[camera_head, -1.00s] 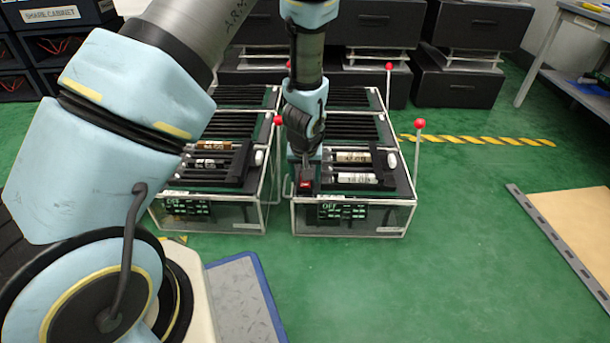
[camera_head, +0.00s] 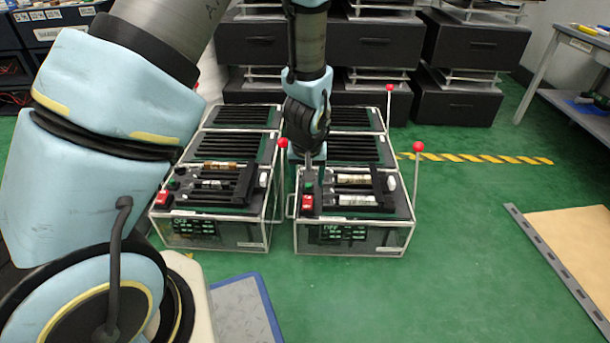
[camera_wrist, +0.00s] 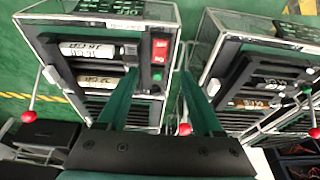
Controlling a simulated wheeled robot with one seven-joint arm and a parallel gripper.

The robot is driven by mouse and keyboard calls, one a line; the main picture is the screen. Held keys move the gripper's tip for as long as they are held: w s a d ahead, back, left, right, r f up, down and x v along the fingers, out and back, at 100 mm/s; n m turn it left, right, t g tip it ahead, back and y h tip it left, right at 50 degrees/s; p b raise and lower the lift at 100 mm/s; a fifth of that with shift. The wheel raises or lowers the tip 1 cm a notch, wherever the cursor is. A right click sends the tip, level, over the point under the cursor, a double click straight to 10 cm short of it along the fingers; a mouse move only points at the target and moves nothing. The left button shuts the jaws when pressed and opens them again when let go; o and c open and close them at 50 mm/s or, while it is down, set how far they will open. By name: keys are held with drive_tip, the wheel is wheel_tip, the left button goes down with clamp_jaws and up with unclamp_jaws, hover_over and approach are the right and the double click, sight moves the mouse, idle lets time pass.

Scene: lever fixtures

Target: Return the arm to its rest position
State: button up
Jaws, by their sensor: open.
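My gripper (camera_head: 308,178) hangs over the front left part of the right lever fixture (camera_head: 350,238). A red switch (camera_head: 307,202) on that fixture lies just below the fingers in the head view. It also shows in the wrist view (camera_wrist: 160,48), with a green button under it. My gripper appears apart from the switch, but the exact gap is hard to tell. My arm reaches in from the upper left of the head view.
A left lever fixture (camera_head: 212,235) stands beside the right one. Red-knobbed levers rise at their sides, one at the right (camera_head: 418,147) and one between them (camera_head: 282,143). Black drawer boxes (camera_head: 375,42) stand behind. A table (camera_head: 575,45) is at the far right.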

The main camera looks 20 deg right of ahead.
drive_tip(key=s+a+r+n+g+y+p, duration=0.1)
drive_tip(key=a+r+n+p, duration=0.15)
drive_tip(key=a+r, duration=1.05)
drive_tip(key=a+r+n+p, duration=0.1)
drive_tip(key=a+r+p, duration=0.2)
drive_tip(key=a+r, duration=1)
drive_tip(key=a+r+p, duration=0.2)
drive_tip(key=r+p, duration=1.5)
drive_tip(key=p, duration=0.2)
drive_tip(key=a+r+p, duration=0.2)
drive_tip(key=r+p, duration=1.5)
drive_tip(key=p, duration=0.2)
drive_tip(key=shift+s+a+r, duration=0.15)
drive_tip(key=shift+s+r, duration=0.05)
drive_tip(key=shift+s, duration=0.1)
